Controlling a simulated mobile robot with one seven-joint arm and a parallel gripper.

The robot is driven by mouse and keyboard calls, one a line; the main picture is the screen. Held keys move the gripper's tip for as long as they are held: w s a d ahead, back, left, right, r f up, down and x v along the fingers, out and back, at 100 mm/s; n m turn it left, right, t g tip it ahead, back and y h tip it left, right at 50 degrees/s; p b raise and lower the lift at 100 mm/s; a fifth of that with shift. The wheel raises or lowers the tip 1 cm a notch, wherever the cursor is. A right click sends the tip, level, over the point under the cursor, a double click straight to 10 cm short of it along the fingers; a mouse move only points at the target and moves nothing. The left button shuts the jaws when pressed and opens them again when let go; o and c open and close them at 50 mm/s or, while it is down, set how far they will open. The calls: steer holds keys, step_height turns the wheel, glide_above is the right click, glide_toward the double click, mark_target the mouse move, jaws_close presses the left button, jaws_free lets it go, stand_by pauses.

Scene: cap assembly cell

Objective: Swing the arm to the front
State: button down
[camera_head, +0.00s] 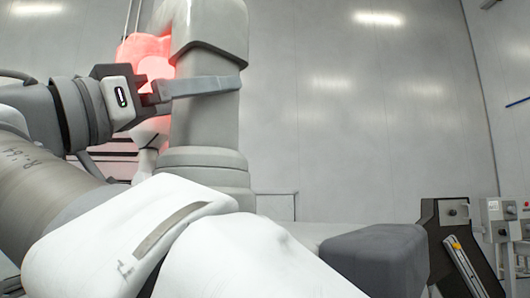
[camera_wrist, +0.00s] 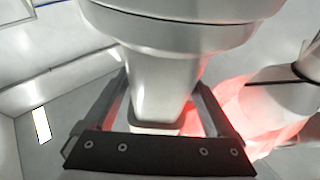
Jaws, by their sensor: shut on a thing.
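My gripper (camera_head: 200,88) is at the upper left of the head view, with its dark body to the left and one light grey finger across a smooth grey column-like body (camera_head: 205,125). In the wrist view my gripper (camera_wrist: 160,85) has a finger on each side of a grey-white body (camera_wrist: 170,45) with wide rings and a narrower section. It is shut on this body. I cannot tell what the body is, and its contact with the fingers is partly hidden.
A white arm-like shape lit red (camera_head: 143,50) stands close behind the gripper; it also shows in the wrist view (camera_wrist: 285,100). At the lower right are a dark grey block (camera_head: 380,255), a black slanted panel (camera_head: 440,260) and grey boxes (camera_head: 498,212). The upper right is open before a pale wall.

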steer(key=shift+a+f, duration=0.1)
steer(key=shift+f, duration=0.2)
jaws_free()
steer(key=shift+s+a, duration=0.15)
steer(key=b+v, duration=0.5)
steer(key=v, duration=1.2)
steer(key=shift+a, duration=0.2)
steer(key=shift+s, duration=0.15)
steer(key=shift+c, duration=0.3)
